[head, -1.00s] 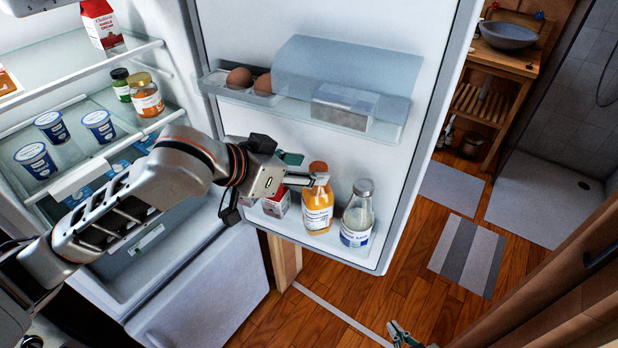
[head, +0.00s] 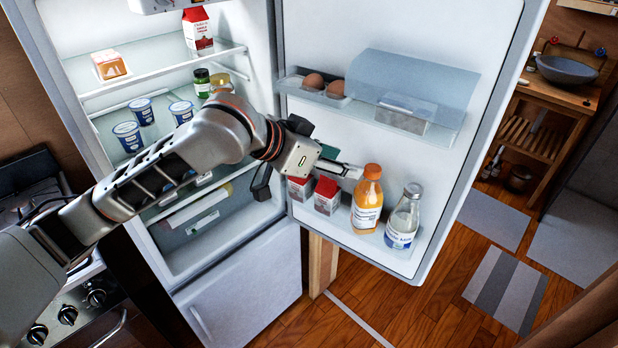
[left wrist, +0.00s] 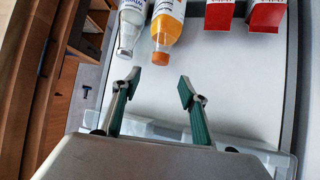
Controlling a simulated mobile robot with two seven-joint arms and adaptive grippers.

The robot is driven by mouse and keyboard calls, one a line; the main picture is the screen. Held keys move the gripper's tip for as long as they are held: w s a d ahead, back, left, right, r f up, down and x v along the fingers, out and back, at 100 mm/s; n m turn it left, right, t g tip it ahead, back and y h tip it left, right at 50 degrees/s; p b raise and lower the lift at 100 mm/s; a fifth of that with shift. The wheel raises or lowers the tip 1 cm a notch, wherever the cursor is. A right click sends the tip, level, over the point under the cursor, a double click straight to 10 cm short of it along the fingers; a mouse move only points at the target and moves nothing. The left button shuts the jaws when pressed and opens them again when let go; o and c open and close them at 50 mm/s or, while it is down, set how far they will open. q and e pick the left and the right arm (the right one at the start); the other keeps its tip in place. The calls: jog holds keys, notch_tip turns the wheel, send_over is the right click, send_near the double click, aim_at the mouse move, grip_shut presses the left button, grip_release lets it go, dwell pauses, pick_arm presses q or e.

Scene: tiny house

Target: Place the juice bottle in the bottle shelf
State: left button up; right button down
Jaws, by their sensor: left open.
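The juice bottle (head: 367,202), orange with an orange cap, stands upright in the bottle shelf (head: 345,243) low on the open fridge door. It is between a red-and-white carton and a clear milk bottle (head: 403,218). My left gripper (head: 345,165) is open and empty, just left of the bottle's upper part in the head view. In the left wrist view the open fingers (left wrist: 159,84) point toward the orange cap, and the juice bottle (left wrist: 166,28) lies beyond the fingertips, apart from them. My right gripper is not in view.
Two red-and-white cartons (head: 327,196) stand left of the juice bottle. An egg tray (head: 325,88) and a clear covered bin (head: 412,85) are above. Fridge shelves with yogurt cups (head: 127,136) lie to the left.

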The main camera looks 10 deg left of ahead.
pick_arm(q)
jog(key=s+a+f+n+t, duration=0.1)
jog(key=a+f+n+t, duration=0.15)
jog(key=f, duration=0.85)
jog(key=s+a+f+n+t, duration=0.1)
jog(key=s+a+f+n, duration=0.15)
jog(key=f, duration=0.85)
jog(key=s+a+f+y, duration=0.3)
jog(key=s+a+f, duration=0.4)
jog(key=s+f, duration=0.3)
jog(key=s+a+f+y, duration=0.3)
jog(key=s+a+f, duration=0.4)
jog(key=s+f, duration=0.3)
jog(key=shift+a+f+n, duration=0.2)
jog(key=shift+a+n, duration=0.1)
jog(key=shift+a, duration=0.1)
jog(key=shift+g, duration=0.25)
jog(key=shift+w, duration=0.1)
